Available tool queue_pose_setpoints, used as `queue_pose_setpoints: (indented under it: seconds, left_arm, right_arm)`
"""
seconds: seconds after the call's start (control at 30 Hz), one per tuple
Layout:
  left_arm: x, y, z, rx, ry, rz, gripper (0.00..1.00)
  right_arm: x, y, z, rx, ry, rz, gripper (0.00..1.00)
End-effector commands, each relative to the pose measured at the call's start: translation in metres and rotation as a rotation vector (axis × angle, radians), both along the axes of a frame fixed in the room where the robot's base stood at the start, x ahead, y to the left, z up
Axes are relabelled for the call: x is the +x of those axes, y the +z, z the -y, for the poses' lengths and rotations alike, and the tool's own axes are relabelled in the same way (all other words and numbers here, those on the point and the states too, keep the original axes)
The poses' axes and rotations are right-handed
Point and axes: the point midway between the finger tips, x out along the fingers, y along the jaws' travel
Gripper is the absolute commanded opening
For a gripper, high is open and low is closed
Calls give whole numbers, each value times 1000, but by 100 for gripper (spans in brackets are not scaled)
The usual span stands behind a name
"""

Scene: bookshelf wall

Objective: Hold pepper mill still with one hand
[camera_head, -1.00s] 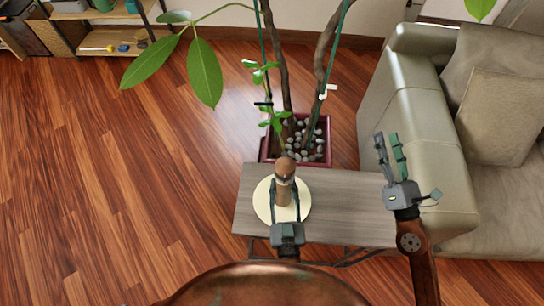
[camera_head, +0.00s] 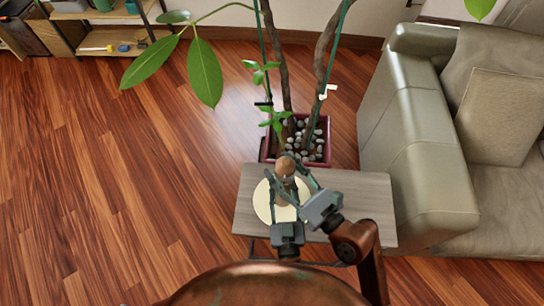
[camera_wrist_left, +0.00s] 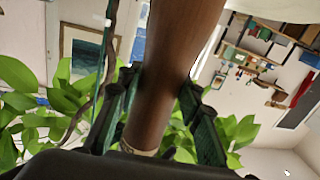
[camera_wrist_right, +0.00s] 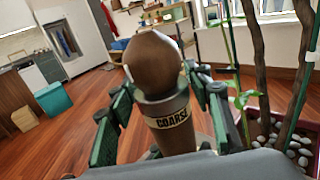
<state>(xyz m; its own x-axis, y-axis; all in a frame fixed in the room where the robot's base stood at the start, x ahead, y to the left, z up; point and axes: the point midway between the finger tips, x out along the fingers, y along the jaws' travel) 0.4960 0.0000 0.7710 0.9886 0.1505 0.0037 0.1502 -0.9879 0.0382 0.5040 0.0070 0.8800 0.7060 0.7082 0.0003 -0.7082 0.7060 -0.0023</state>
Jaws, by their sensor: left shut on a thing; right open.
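The brown wooden pepper mill (camera_head: 285,168) stands upright on a cream round mat (camera_head: 263,207) on the small grey table (camera_head: 365,200). My left gripper (camera_head: 285,212) is shut on the mill's body from the near side; the left wrist view shows the brown body (camera_wrist_left: 168,70) between its fingers. My right gripper (camera_head: 293,178) is open, with its fingers around the mill's upper part. The mill's lower part is largely hidden by the grippers in the head view.
A potted plant with pebbles (camera_head: 318,140) stands just behind the table, its thin trunks rising high. A pale sofa (camera_head: 415,150) is at the right. The table's right side is clear, and open wooden floor (camera_head: 120,200) lies at the left.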

Motion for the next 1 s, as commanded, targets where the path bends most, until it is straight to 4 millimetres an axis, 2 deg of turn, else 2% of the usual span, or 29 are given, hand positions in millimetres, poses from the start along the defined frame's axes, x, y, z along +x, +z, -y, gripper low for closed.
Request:
queue_pose_setpoints:
  seconds: [0.03,0.3,0.67,1.0]
  left_arm:
    - [0,-9,0,0,-1,-16,0]
    - [0,-9,0,0,-1,-16,0]
    - [0,-9,0,0,-1,-16,0]
    - [0,-9,0,0,-1,-16,0]
  right_arm:
    - [7,0,-7,5,1,-1,46]
    - [29,0,-29,2,0,-1,46]
    - [32,-1,-32,1,0,-1,46]
    - [32,-1,-32,1,0,-1,23]
